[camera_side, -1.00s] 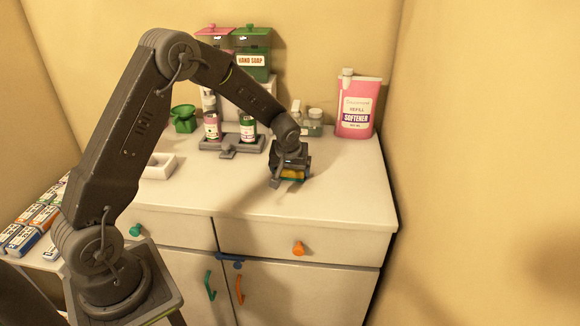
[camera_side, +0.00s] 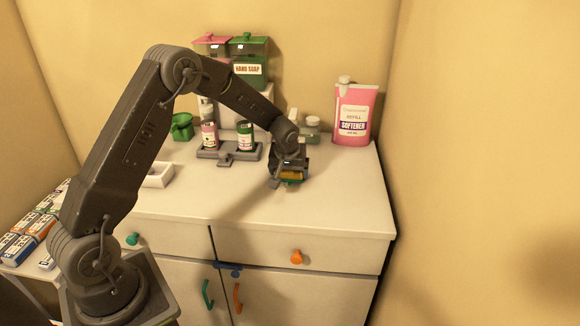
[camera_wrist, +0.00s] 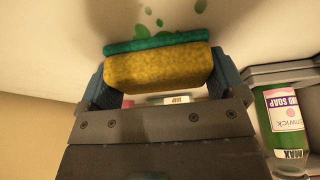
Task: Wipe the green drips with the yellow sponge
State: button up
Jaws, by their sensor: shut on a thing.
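My gripper (camera_side: 289,178) is shut on the yellow sponge (camera_wrist: 158,70), which has a green scouring layer (camera_wrist: 156,42) along one face. In the wrist view the sponge sits between the two blue-grey fingers. Several green drips (camera_wrist: 160,22) show on the pale countertop just beyond the sponge's green layer. In the side view the sponge (camera_side: 291,177) is low at the countertop under my gripper. I cannot tell whether it touches the surface. The drips are not visible in the side view.
A pink softener jug (camera_side: 355,113) stands at the back right. A white tray (camera_side: 158,176) lies farther left. The counter's front right (camera_side: 345,205) is clear.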

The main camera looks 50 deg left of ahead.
aim_at(288, 185)
jog(key=s+d, duration=0.3)
jog(key=shift+s+d+f, duration=0.1)
jog(key=shift+s+d, duration=0.15)
jog(key=shift+s+a, duration=0.1)
jog(key=shift+a, duration=0.15)
jog(key=shift+w+a+r, duration=0.2)
jog(key=shift+w+a, duration=2.5)
jog(key=shift+w, duration=0.05)
jog(key=shift+s+d+f, duration=0.2)
jog(key=shift+s+d, duration=0.15)
jog(key=shift+d, duration=0.05)
jog(key=shift+s+d+r, duration=0.1)
jog(key=shift+s+d, duration=2.35)
notch_tip(288, 185, up, 8)
jog(key=shift+a, duration=0.1)
